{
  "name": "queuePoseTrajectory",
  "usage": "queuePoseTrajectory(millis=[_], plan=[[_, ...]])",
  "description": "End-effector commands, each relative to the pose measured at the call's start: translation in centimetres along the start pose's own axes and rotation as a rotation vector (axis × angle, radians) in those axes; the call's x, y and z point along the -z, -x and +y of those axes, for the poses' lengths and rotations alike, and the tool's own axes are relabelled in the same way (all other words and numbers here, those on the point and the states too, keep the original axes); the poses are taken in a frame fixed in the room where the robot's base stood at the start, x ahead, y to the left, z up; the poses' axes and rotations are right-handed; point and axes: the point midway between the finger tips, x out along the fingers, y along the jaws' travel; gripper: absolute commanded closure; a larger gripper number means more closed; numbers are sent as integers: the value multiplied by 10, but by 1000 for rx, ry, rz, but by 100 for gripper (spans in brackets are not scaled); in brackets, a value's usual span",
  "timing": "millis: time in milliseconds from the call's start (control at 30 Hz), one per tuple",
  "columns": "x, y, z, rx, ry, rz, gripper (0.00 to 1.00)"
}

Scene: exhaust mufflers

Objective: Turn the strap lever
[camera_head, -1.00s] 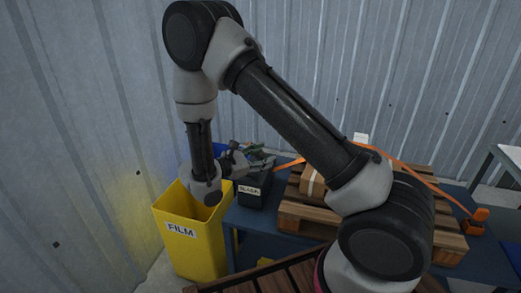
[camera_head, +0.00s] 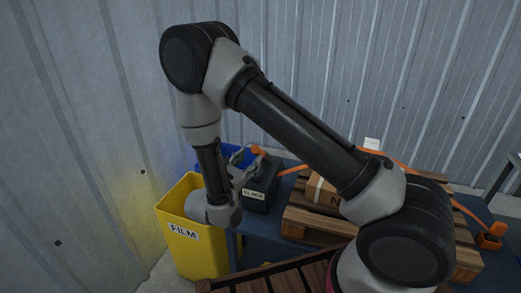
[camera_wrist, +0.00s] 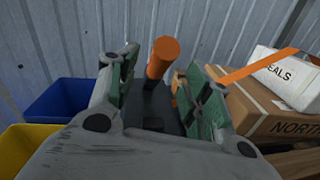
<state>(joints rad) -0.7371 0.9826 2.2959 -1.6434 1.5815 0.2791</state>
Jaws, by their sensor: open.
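The strap lever (camera_wrist: 162,58) has an orange cylindrical grip and stands up from a dark base. In the wrist view it lies between and beyond the two spread fingers of my gripper (camera_wrist: 160,85), which is open and empty. In the head view, the lever's orange tip (camera_head: 257,151) shows just right of my gripper (camera_head: 240,165), above the dark box labelled BLACK (camera_head: 258,190). An orange strap (camera_wrist: 262,65) runs off to the right from beside the lever. The lever's lower part is partly hidden, and I cannot tell whether a finger touches it.
A yellow FILM bin (camera_head: 190,245) stands at the left, with a blue bin (camera_head: 210,158) behind it. A carton (camera_wrist: 258,112) and a white SEALS box (camera_wrist: 285,77) sit to the right on a wooden pallet (camera_head: 310,225). A corrugated wall is behind.

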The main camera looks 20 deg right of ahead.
Motion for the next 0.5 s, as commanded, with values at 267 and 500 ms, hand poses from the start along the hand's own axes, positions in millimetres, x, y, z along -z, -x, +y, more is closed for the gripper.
queuePoseTrajectory(millis=[267, 500], plan=[[0, -47, -2, 7, 0, 0, 51], [0, -70, -1, 4, -1, 0, 51]])
